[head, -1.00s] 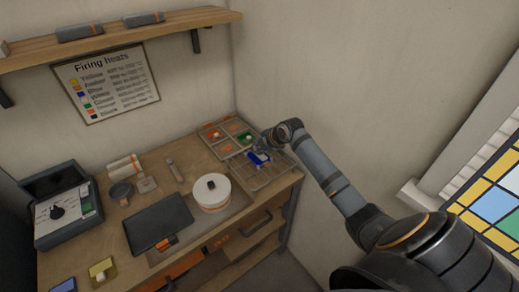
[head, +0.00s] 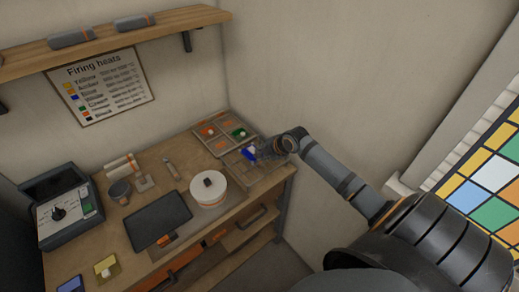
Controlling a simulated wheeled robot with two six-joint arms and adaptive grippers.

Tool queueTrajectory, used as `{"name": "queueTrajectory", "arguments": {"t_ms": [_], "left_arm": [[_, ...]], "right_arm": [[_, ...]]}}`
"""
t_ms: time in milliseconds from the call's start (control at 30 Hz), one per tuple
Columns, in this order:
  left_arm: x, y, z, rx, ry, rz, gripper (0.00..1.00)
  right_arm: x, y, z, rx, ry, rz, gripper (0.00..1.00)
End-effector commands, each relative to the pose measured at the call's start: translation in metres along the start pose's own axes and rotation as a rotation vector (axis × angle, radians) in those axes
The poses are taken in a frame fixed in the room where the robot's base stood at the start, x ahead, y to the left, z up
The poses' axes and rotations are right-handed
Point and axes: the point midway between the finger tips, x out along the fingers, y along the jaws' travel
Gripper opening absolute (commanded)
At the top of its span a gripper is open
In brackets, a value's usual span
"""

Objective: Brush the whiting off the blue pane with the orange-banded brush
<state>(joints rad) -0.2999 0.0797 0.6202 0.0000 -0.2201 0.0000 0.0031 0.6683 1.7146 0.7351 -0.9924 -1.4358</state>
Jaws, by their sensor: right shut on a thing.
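My right gripper (head: 267,150) is over the rack, close against the right side of the pane. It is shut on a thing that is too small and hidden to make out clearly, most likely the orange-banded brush. I cannot tell whether it touches the pane. My left gripper is not in view.
A white round pot (head: 208,190) and a dark slab (head: 158,220) are nearby on the left. A control box (head: 62,210) stands far left. The wall is close behind.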

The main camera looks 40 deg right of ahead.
Motion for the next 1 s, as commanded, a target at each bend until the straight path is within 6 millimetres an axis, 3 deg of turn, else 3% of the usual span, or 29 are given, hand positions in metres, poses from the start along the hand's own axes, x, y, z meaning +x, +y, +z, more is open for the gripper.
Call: {"name": "queueTrajectory", "arguments": {"t_ms": [467, 800, 1000], "left_arm": [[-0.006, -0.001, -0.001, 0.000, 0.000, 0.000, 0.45], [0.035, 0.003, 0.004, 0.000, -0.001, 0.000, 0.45], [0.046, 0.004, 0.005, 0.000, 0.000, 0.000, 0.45]], "right_arm": [[-0.008, 0.008, -0.001, 0.000, 0.000, 0.000, 0.00], [0.020, 0.038, 0.012, 0.001, 0.001, 0.005, 0.00], [0.029, 0.056, 0.018, 0.001, 0.000, 0.003, 0.00]]}}
